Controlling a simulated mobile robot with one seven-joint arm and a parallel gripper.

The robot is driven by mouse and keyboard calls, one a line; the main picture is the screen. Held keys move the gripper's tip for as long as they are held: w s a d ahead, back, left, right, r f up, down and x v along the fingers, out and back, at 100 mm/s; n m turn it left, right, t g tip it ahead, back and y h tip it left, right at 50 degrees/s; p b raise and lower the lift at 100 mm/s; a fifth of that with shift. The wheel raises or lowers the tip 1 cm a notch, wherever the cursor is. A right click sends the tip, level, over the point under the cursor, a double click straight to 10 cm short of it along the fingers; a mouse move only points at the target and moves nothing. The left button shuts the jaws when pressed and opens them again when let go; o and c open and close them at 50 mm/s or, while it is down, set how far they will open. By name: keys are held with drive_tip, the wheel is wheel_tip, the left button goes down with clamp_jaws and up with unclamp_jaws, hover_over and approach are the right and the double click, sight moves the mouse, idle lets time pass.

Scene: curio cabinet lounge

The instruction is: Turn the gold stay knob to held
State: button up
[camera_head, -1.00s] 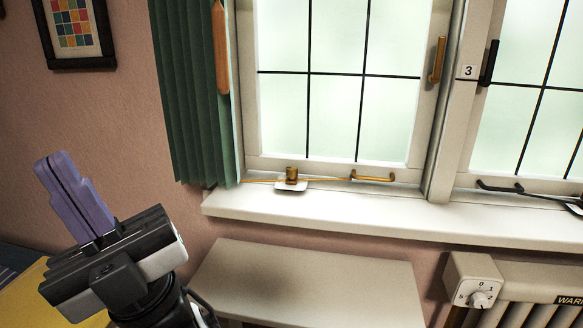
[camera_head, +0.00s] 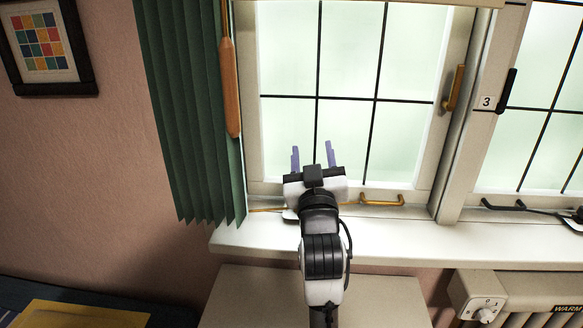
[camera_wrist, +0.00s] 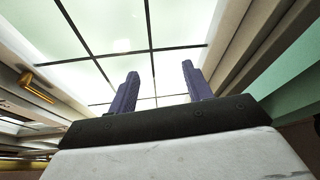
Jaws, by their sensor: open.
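The gold stay runs along the sill below the left window. Its curved gold end (camera_head: 382,200) and a short piece of its thin bar (camera_head: 266,210) show on either side of my arm. The gold stay knob is hidden behind my arm and gripper in the head view, and I cannot make it out in the wrist view. My gripper (camera_head: 313,156) is open and empty, in front of the lower left window. Its two purple fingers stand apart and point up toward the glass, as the wrist view also shows (camera_wrist: 163,86).
A gold window handle (camera_head: 454,88) is on the right of the frame. A green curtain (camera_head: 185,110) with an orange-brown wooden pull (camera_head: 231,85) hangs at left. Below are the white sill (camera_head: 400,235), a pale tabletop (camera_head: 375,300) and a radiator dial (camera_head: 487,312). A black stay (camera_head: 503,206) lies right.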

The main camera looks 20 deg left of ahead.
drive_tip(key=w+d+f+n+g+h+p, duration=0.2)
drive_tip(key=w+d+n+g, duration=0.15)
drive_tip(key=w+d, duration=0.3)
drive_tip(key=s+a+r+n+g, duration=0.15)
drive_tip(key=a+n+g, duration=0.9)
drive_tip(key=n, duration=1.35)
drive_tip(key=s+d+f+n+g+h, duration=0.1)
drive_tip(key=s+d+n+g+h, duration=0.2)
drive_tip(key=n, duration=0.6)
drive_tip(key=shift+h, duration=0.4)
drive_tip(key=x, duration=0.4)
drive_tip(key=p+x, duration=0.1)
drive_tip(key=x, duration=0.4)
drive_tip(key=w+p+x, duration=0.1)
drive_tip(key=x, duration=0.4)
drive_tip(key=shift+a+r, duration=0.1)
drive_tip(key=shift+a, duration=0.1)
drive_tip(key=c, duration=1)
drive_tip(key=shift+o, duration=0.2)
